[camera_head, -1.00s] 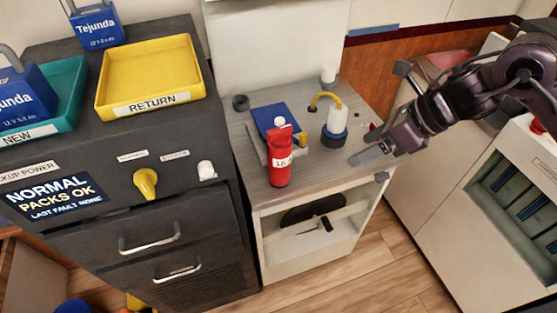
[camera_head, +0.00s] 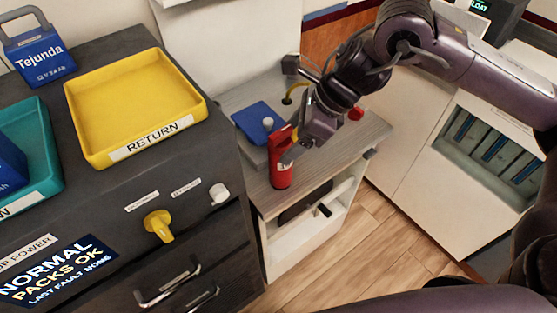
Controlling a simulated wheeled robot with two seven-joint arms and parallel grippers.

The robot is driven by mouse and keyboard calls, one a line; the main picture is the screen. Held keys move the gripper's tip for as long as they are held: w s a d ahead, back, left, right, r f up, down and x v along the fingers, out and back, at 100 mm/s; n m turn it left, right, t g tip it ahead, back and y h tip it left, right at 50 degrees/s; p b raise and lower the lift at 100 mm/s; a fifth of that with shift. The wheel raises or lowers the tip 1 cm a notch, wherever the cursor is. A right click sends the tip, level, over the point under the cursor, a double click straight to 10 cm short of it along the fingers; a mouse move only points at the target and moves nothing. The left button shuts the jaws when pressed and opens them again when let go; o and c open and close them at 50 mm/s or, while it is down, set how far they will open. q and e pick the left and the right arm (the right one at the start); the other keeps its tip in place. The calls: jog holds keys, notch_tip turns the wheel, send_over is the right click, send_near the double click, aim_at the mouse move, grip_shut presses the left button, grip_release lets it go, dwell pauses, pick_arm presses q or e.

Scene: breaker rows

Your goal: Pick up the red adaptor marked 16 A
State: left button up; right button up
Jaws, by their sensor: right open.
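The red adaptor (camera_head: 281,177) stands upright on the grey top of the low cabinet, near its front edge. Its white label is mostly hidden now, so I cannot read the marking. My right gripper (camera_head: 290,154) is open at the adaptor's right side, with a finger in front of the label. I cannot tell whether it touches the adaptor or whether both fingers are around it. My left gripper is not in view.
A blue block (camera_head: 259,122) lies behind the adaptor. A small red item (camera_head: 355,114) is behind my gripper. The dark console with the yellow RETURN tray (camera_head: 78,122) and a yellow knob (camera_head: 159,225) stands on the left. The cabinet top's front right (camera_head: 345,150) is clear.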

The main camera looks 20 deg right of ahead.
aim_at(286, 140)
jog(key=p+x, duration=0.1)
jog(key=x, duration=0.2)
jog(key=shift+w+r, duration=0.1)
jog(key=shift+w, duration=0.05)
jog(key=shift+x, duration=0.9)
jog(key=shift+w, duration=0.1)
jog(key=c, duration=1.2)
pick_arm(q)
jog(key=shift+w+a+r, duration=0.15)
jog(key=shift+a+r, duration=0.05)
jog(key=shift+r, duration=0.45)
pick_arm(e)
jog(key=shift+r, duration=0.1)
grip_shut()
